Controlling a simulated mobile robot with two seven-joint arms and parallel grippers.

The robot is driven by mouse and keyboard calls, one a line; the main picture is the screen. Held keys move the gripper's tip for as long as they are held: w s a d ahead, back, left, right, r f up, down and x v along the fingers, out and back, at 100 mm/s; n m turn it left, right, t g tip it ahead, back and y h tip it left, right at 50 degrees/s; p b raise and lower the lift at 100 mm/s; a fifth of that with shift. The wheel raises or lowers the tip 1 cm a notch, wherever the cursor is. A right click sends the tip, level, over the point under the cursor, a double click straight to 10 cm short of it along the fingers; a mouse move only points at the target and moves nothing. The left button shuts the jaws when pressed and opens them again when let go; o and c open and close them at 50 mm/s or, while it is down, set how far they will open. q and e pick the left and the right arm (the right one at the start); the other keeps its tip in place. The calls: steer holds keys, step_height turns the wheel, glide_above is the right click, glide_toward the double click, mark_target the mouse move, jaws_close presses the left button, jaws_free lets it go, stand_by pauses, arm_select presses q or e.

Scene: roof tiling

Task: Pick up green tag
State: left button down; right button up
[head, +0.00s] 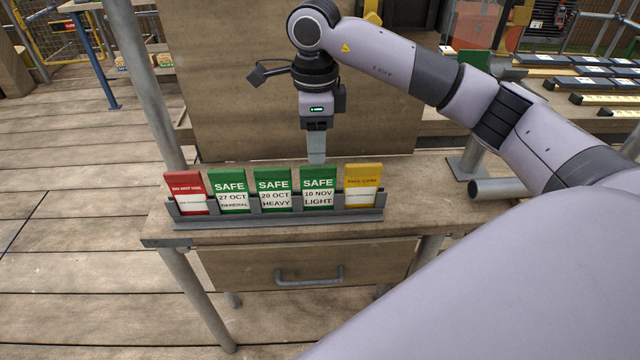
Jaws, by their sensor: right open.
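Three green tags stand upright in a grey rack (280,218) on a wooden bench. The left one (229,188) reads SAFE, 27 OCT, GENERAL. The middle one (273,188) reads SAFE, 20 OCT, HEAVY. The right one (318,185) reads SAFE, 10 NOV, LIGHT. My right gripper (317,160) points down at the top edge of the right green tag, open; its fingers look lined up one behind the other. I cannot tell whether they touch or straddle the tag. My left gripper is out of view.
A red tag (187,192) stands at the rack's left end and a yellow tag (362,184) at its right end. A wooden panel (235,80) rises behind the bench. A grey pipe (500,188) lies to the right. A drawer (300,268) is below.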

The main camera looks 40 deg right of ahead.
mark_target(318, 168)
steer(key=f, duration=0.6)
steer(key=shift+w+d+f+p, duration=0.1)
steer(key=shift+d+f+p, duration=0.2)
steer(key=shift+f+p, duration=0.05)
jaws_close()
